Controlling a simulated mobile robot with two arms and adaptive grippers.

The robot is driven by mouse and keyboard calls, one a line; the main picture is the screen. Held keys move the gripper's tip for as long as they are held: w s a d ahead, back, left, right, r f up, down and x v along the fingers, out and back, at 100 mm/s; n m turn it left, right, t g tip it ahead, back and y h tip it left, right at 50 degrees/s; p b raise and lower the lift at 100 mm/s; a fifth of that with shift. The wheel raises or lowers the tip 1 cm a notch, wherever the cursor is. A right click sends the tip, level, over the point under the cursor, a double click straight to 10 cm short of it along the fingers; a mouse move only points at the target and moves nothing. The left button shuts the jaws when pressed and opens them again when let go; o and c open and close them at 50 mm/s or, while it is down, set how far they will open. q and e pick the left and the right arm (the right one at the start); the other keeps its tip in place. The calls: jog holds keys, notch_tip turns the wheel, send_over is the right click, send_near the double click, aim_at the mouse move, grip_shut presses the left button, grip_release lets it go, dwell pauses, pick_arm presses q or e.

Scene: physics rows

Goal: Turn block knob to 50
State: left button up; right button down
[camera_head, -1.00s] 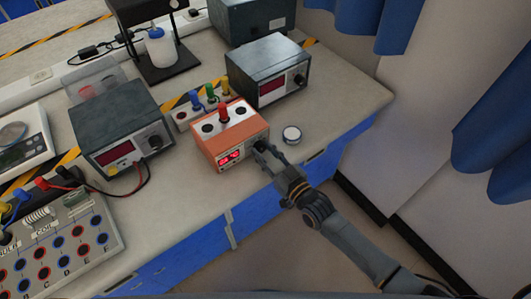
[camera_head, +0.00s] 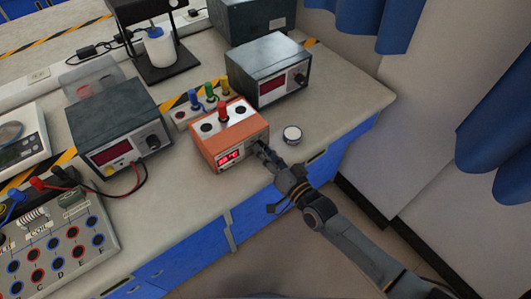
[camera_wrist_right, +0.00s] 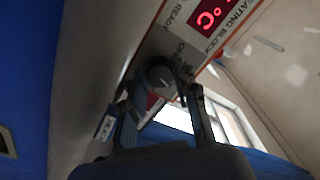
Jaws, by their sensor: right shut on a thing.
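The orange heating block (camera_head: 238,128) stands near the front edge of the bench, with a lit red display on its front face. The display (camera_wrist_right: 210,15) also shows close up in the right wrist view; its number cannot be read. The dark round block knob (camera_wrist_right: 160,74) sits at the right end of that face. My right gripper (camera_wrist_right: 162,88) is shut on the knob, one finger on each side. In the head view my right gripper (camera_head: 260,148) reaches the knob from the front right and mostly hides it. My left gripper is not in view.
A small round white-topped item (camera_head: 292,134) stands close to the right of my gripper. Grey power supplies (camera_head: 268,72) stand behind and to the left (camera_head: 120,125). Coloured plugs stick up behind the block. The right bench corner is clear.

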jog(key=shift+f+m, duration=0.1)
jog(key=shift+m, duration=0.2)
jog(key=c, duration=1.3)
grip_release()
jog(key=shift+d, duration=0.1)
jog(key=v, duration=1.2)
